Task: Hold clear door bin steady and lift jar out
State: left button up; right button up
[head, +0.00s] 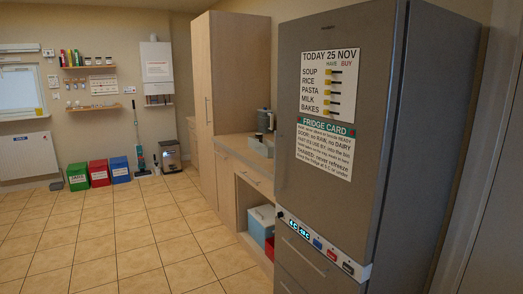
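A tall grey fridge (330,185) stands at the right with its upper door shut. The clear door bin and the jar are not visible in this view. Neither of my grippers shows in the head view.
A wooden counter (232,147) with a grey tray (261,147) and a kettle-like item (264,120) adjoins the fridge. A tall wooden cupboard (232,75) stands beyond. Red (99,173), green and blue bins line the far wall. The tiled floor (130,240) at left is clear.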

aim_at(258, 136)
jog(key=i+j+u, duration=0.35)
jog(key=i, duration=0.75)
jog(key=i+u, duration=0.35)
jog(key=i, duration=0.8)
jog(key=i+j+z, duration=0.1)
jog(key=i+z, duration=0.25)
jog(key=i, duration=0.2)
jog(key=i+j+z, duration=0.35)
jog(key=i, duration=0.2)
jog(key=i+j+z, duration=0.35)
jog(key=i, duration=0.2)
